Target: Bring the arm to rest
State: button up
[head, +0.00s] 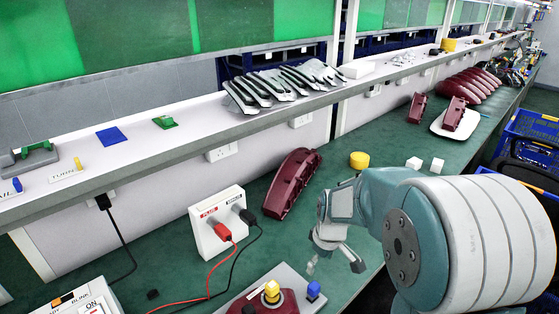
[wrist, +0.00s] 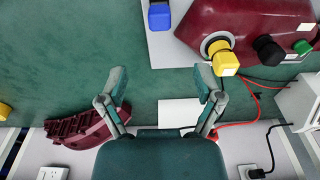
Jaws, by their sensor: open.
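My gripper (head: 335,264) hangs above the green table, to the left of my large teal-and-white arm joint in the head view. Its two fingers are spread, and nothing is between them.
A white socket box (head: 222,222) with red and black plugs stands left of my gripper, its cables trailing on the table. A raised shelf (head: 150,130) runs along the back. Blue crates (head: 531,130) are at right.

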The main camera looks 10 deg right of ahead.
jog(key=s+r+m+t, duration=0.4)
jog(key=s+r+m, duration=0.3)
jog(key=s+r, duration=0.9)
jog(key=s, duration=0.4)
jog(key=shift+s+a+r+t+h, duration=0.2)
jog(key=shift+a+t+h, duration=0.1)
jog(key=shift+a+h, duration=0.1)
